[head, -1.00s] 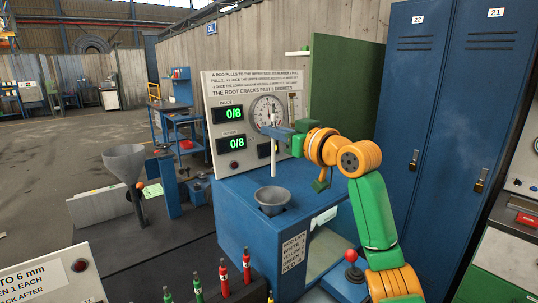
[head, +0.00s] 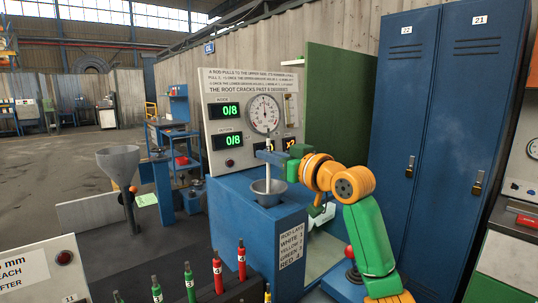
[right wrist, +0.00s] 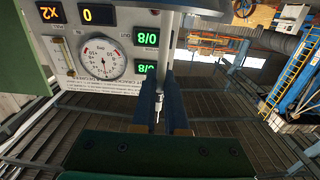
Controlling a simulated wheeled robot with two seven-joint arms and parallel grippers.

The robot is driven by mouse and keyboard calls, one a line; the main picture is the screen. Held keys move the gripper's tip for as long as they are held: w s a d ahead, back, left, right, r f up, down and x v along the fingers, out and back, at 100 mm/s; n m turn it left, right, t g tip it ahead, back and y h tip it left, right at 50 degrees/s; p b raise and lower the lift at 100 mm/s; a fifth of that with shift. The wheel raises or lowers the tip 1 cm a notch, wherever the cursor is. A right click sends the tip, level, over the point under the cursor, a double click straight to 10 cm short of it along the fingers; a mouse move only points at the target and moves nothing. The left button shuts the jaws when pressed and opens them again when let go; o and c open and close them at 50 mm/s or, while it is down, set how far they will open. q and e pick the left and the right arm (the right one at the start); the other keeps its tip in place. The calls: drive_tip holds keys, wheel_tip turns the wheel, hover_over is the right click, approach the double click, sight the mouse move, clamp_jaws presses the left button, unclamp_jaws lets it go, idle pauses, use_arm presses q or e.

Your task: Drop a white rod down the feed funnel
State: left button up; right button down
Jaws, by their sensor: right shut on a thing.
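My right gripper (head: 268,156) is shut on a thin white rod (head: 268,171) and holds it upright. The rod hangs over a small grey funnel (head: 269,196) in the top of a blue box (head: 235,215). Its lower end overlaps the funnel mouth in the head view; I cannot tell how deep it reaches. In the right wrist view, the rod (right wrist: 158,104) shows between the two dark blue fingers (right wrist: 164,105). A larger grey funnel (head: 118,160) stands on a post at the left. My left gripper is not in view.
A panel (head: 225,160) with a dial (head: 264,114) and two green 0/8 displays stands behind the funnel. A rack (head: 240,292) of red and green numbered rods is in front. A red-knobbed lever (head: 349,252) and blue lockers (head: 440,130) are at the right.

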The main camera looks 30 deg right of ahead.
drive_tip(key=c, duration=0.9)
unclamp_jaws()
drive_tip(key=shift+o, duration=0.2)
drive_tip(key=shift+r, duration=0.1)
drive_tip(key=s+b, duration=0.3)
drive_tip(key=s, duration=0.4)
drive_tip(key=shift+d, duration=0.3)
idle(0.6)
